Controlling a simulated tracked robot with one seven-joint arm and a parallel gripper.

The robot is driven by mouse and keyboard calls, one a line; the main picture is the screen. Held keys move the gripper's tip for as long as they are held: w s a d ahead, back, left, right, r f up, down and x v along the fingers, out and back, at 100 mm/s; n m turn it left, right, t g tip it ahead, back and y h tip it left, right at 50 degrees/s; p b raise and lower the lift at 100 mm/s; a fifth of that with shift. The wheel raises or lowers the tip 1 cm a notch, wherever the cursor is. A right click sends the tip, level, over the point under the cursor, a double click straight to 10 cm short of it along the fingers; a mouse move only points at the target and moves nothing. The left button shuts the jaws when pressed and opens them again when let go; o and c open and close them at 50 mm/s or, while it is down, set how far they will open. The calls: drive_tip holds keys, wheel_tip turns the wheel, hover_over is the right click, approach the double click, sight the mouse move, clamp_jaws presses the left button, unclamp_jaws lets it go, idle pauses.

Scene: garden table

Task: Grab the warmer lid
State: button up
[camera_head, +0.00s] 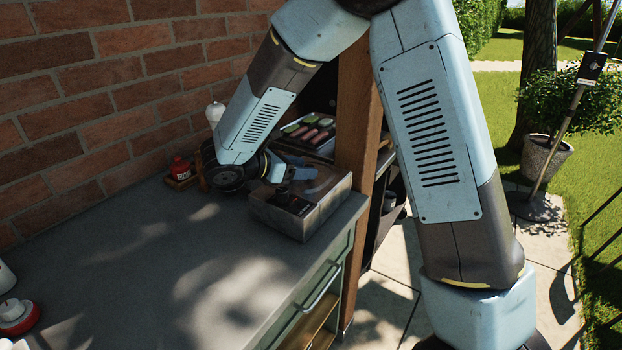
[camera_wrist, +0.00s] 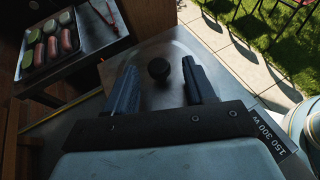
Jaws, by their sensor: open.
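The warmer (camera_head: 291,221) is a low, box-like metal unit on the grey counter, near its right end. Its lid (camera_wrist: 163,97) looks like round glass with a black knob (camera_wrist: 158,69) on top; in the head view the lid (camera_head: 322,181) is partly covered by my gripper. My gripper (camera_head: 290,184) is over the warmer. In the wrist view its two blue fingers are apart and open, one on each side of the knob. I see gaps between the knob and both fingers. How far the fingertips are above the lid is hard to tell.
A tray (camera_wrist: 75,58) of sausages and vegetable slices with red-handled tongs (camera_wrist: 103,14) is beyond a wooden post (camera_head: 357,120). A small red bottle (camera_head: 180,168) stands by the brick wall. The counter's (camera_head: 130,250) middle is clear; a red-and-white item (camera_head: 16,316) is at left.

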drive_tip(key=shift+x, duration=1.45)
clamp_jaws()
